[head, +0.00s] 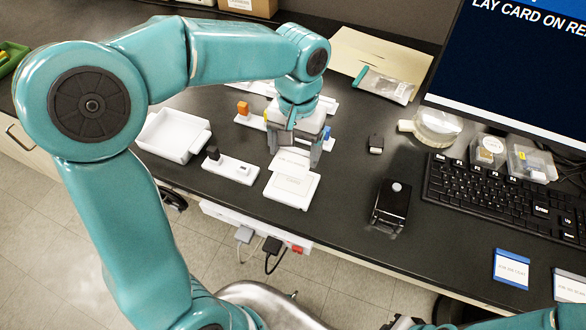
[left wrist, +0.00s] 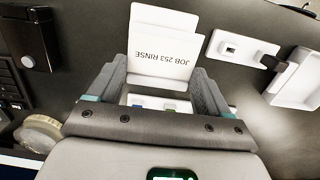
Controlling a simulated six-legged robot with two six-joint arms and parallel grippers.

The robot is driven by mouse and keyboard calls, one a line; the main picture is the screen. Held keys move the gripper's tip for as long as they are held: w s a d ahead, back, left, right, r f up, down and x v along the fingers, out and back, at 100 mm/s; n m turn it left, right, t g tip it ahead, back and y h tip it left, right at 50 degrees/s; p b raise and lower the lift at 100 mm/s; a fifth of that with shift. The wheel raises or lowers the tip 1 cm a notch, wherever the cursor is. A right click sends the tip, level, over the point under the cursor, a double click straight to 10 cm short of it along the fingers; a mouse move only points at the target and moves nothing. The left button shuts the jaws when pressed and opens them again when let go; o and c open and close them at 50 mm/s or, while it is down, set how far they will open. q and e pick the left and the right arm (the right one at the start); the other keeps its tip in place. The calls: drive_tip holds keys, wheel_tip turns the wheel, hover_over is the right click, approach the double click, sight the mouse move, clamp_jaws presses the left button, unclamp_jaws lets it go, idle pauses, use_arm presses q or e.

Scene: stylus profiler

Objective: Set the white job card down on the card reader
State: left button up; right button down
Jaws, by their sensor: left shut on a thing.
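The white job card (head: 290,161) is held by my left gripper (head: 299,150), close above the far part of the card reader (head: 291,190), a white flat pad near the table's front edge. In the left wrist view my left gripper (left wrist: 158,92) is shut on the card (left wrist: 160,64), whose print reads "JOB 253 RINSE" upside down. The reader (left wrist: 165,18) shows beyond it in that view. I cannot tell whether the card touches the reader. My right gripper does not show in the head view.
A white switch base (head: 231,169) lies left of the reader, with a white tray (head: 172,137) beyond. A black device (head: 390,207) stands right, before the keyboard (head: 497,195). The monitor (head: 515,70) is at the back right.

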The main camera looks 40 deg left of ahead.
sight(296, 156)
use_arm(q)
wheel_tip(296, 156, down, 4)
drive_tip(key=shift+r, duration=0.25)
wheel_tip(296, 156, down, 4)
drive_tip(key=shift+r, duration=0.15)
drive_tip(key=shift+f, duration=0.2)
drive_tip(key=shift+f, duration=0.15)
drive_tip(key=o, duration=0.9)
drive_tip(key=shift+o, duration=0.2)
